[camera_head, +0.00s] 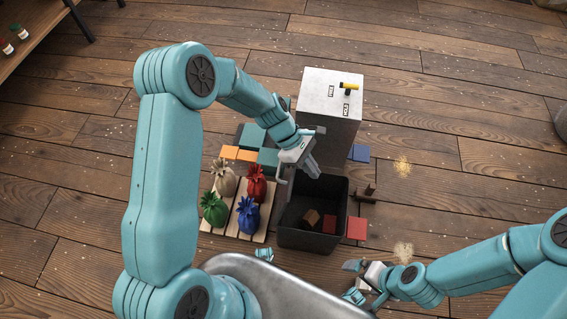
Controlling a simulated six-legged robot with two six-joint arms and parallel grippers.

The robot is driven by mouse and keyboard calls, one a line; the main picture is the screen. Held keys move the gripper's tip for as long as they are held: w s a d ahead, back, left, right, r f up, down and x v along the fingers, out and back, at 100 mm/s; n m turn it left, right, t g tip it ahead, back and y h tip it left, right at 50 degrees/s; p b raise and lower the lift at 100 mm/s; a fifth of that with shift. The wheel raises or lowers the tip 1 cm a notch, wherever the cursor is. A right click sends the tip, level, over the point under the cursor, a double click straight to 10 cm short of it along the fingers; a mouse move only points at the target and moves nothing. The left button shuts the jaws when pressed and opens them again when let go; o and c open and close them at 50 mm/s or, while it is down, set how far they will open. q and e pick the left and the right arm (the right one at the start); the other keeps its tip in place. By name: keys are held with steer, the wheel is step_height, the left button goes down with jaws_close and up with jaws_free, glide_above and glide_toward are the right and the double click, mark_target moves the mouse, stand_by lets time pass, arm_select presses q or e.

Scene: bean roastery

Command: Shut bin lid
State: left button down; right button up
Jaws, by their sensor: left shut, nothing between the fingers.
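The dark bin (340,237) stands open at the top in the middle of the floor, and I can see down into it. A brown block lies inside. I cannot clearly make out the lid; a thin grey edge by the bin's left side is partly covered by my arm. My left gripper (312,170) is shut and empty, above the bin's back left corner; I cannot tell if it touches anything. My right gripper (352,267) is low, in front of the bin and to its right, apart from it. Its fingers are too small to judge.
A white cabinet (325,85) with a yellow handle stands behind the bin. A slatted pallet (231,220) with several coloured sacks is to the left. Red tiles (357,228) and blue tiles (359,153) lie to the right. Floor beyond is mostly clear.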

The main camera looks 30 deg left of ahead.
mark_target(280, 167)
arm_select(q)
steer(key=s+a+r+n+t+y, duration=0.1)
steer(key=a+r+n, duration=0.1)
steer(key=a, duration=0.7)
steer(key=s+a+r+n+t, duration=0.2)
steer(key=a, duration=0.7)
steer(key=b+x, duration=0.1)
steer(key=x, duration=0.3)
steer(key=d+b+x, duration=0.1)
steer(key=x, duration=0.3)
steer(key=r+b+x, duration=0.1)
steer(key=x, duration=0.3)
steer(key=shift+w+d+f, duration=0.15)
steer(key=shift+w+d, duration=0.1)
steer(key=shift+d, duration=0.2)
steer(key=shift+w+d, duration=0.1)
steer(key=shift+d, duration=0.25)
